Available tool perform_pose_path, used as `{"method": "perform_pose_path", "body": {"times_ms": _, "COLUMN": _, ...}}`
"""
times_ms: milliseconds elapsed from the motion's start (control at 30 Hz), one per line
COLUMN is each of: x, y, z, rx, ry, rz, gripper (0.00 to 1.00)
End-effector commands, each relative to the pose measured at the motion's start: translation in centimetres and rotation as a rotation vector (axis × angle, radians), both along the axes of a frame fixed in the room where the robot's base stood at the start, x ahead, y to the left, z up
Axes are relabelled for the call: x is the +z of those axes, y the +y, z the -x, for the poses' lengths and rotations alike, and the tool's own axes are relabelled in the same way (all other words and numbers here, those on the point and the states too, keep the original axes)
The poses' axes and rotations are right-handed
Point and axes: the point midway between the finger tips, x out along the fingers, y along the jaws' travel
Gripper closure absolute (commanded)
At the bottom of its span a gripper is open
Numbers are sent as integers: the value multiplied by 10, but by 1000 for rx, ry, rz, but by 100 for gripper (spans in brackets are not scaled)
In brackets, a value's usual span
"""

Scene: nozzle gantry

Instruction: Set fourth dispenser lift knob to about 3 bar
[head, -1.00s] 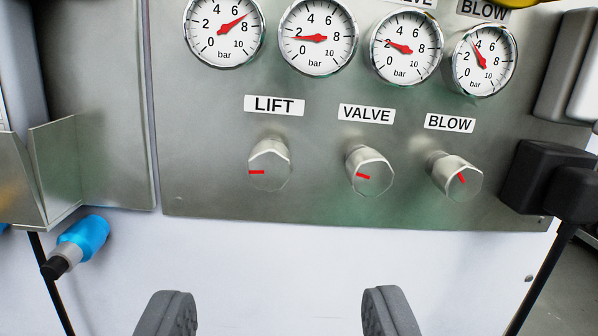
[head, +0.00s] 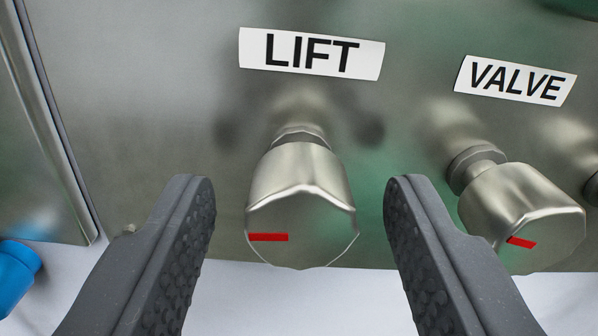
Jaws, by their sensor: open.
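The lift knob (head: 301,205) is a silver faceted knob on the metal panel, under the white LIFT label (head: 311,53). A red mark (head: 268,237) on its face points left, level. My gripper (head: 298,200) is open, its two dark grey ribbed fingers on either side of the lift knob. A gap shows between each finger and the knob. The gauges are out of view now.
The valve knob (head: 523,215) stands close to the right finger, under the VALVE label (head: 515,80); its red mark points left and slightly up. Part of another knob shows at the right edge. A blue fitting (head: 16,270) is at the lower left.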

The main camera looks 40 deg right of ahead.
Motion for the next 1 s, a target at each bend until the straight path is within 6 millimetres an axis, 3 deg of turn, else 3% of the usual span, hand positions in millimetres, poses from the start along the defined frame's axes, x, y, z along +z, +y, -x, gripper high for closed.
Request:
{"method": "perform_pose_path", "body": {"times_ms": 300, "x": 0, "y": -1, "z": -2, "rx": 0, "ry": 1, "rz": 1, "gripper": 52}}
{"method": "perform_pose_path", "body": {"times_ms": 467, "x": 0, "y": -1, "z": -2, "rx": 1, "ry": 1, "rz": 0, "gripper": 96}}
{"method": "perform_pose_path", "body": {"times_ms": 1000, "x": 0, "y": 0, "z": -1, "rx": 1, "ry": -77, "rz": -111, "gripper": 96}}
